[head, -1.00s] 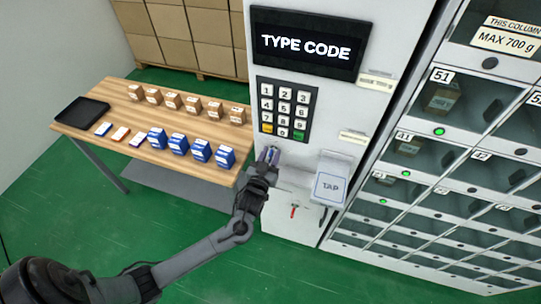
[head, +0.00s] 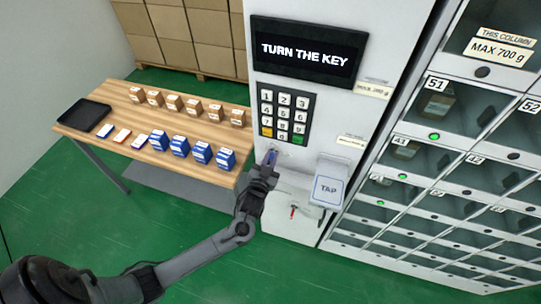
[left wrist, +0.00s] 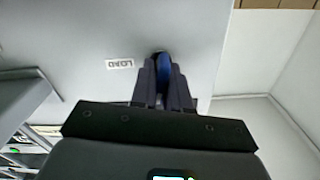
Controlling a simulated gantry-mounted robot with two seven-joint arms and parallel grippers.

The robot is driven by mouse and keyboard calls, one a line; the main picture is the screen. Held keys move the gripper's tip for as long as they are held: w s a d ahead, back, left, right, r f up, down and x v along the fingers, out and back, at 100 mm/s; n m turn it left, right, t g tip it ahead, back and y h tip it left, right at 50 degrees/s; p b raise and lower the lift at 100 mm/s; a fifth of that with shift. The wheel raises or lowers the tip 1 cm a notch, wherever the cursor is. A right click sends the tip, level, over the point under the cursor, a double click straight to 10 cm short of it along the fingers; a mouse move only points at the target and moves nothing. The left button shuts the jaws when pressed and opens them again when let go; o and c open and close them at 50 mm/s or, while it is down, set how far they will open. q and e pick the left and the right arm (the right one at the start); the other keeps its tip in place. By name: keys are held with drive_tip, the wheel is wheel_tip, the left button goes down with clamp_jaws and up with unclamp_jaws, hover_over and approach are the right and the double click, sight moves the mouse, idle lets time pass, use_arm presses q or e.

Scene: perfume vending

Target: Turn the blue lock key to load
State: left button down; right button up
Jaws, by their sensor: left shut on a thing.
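The blue lock key (left wrist: 163,66) sits against the grey machine front (left wrist: 180,25), between the fingers of my left gripper (left wrist: 163,85) in the left wrist view. A LOAD label (left wrist: 119,64) is beside it. In the head view my left gripper (head: 269,160) is at the machine front below the keypad (head: 286,113), shut on the key, which is mostly hidden there. The screen (head: 304,51) reads TURN THE KEY. My right gripper is not in view.
A TAP reader (head: 329,187) juts out just right of my gripper. A small red part (head: 293,211) is below. A wooden table (head: 120,98) with boxes and a black tray (head: 83,114) stands left. Lockers (head: 440,170) fill the right.

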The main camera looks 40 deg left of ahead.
use_arm(q)
drive_tip(key=m+p, duration=0.2)
drive_tip(key=m, duration=0.1)
drive_tip(key=shift+r+m+p, duration=0.1)
drive_tip(key=shift+m+p, duration=0.2)
drive_tip(key=shift+m, duration=0.1)
drive_tip(key=m+p, duration=0.2)
drive_tip(key=m, duration=0.1)
drive_tip(key=shift+d+m, duration=0.1)
drive_tip(key=shift+m, duration=0.2)
drive_tip(key=m+p, duration=0.2)
drive_tip(key=m, duration=0.2)
drive_tip(key=shift+w+f, duration=0.1)
drive_tip(key=shift+f, duration=0.1)
drive_tip(key=shift+f+m+p, duration=0.15)
drive_tip(key=shift+m+p, duration=0.8)
drive_tip(key=shift+m, duration=0.95)
drive_tip(key=c, duration=1.2)
unclamp_jaws()
drive_tip(key=shift+d, duration=0.1)
